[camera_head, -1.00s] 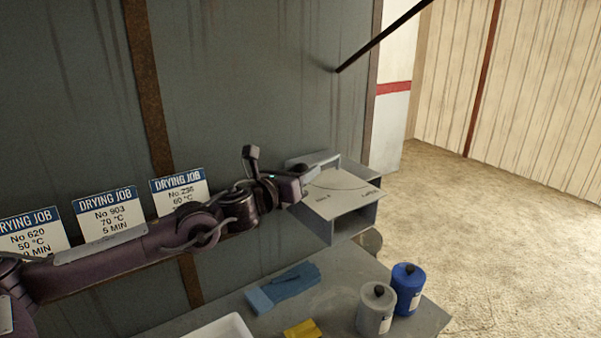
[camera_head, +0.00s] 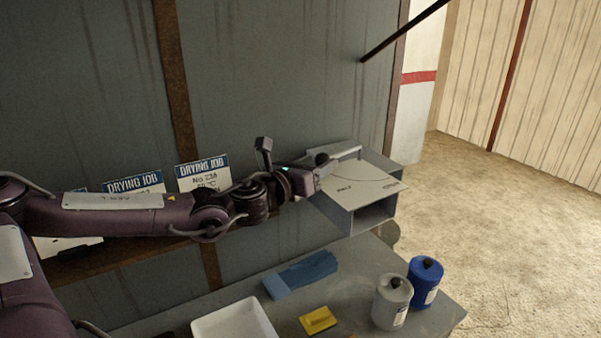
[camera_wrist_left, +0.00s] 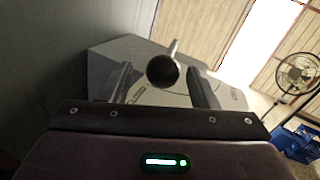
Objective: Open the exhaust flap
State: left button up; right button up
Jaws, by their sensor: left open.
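A grey box (camera_head: 347,219) at the right end of the shelf has a flat top plate with an arc and small, mostly unreadable labels. A light lever (camera_head: 346,153) with a dark ball knob (camera_head: 322,158) lies over this plate; I take it to be the exhaust flap's handle. My left gripper (camera_head: 324,170) is at the box's left side, next to the knob. In the left wrist view its fingers (camera_wrist_left: 162,88) are apart, with the knob (camera_wrist_left: 162,71) between them in the picture. Contact cannot be told. My right gripper is out of view.
Drying job cards (camera_head: 203,175) stand along the shelf behind my left arm. Below are a white tray (camera_head: 235,322), a blue cloth-like item (camera_head: 301,274), a yellow item (camera_head: 318,320), a grey canister (camera_head: 391,302) and a blue canister (camera_head: 425,282). A dark rod (camera_head: 403,33) slants overhead.

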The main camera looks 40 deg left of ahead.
pick_arm(q)
jog(key=shift+s+d, duration=0.15)
jog(key=shift+d, duration=0.05)
jog(key=shift+s+d, duration=0.1)
jog(key=shift+s, duration=0.35)
jog(key=shift+s+a+b, duration=0.15)
jog(key=shift+s+b, duration=0.1)
jog(key=shift+s, duration=0.85)
jog(key=shift+s+a+b, duration=0.1)
jog(key=shift+s+b, duration=0.1)
jog(key=shift+s, duration=0.85)
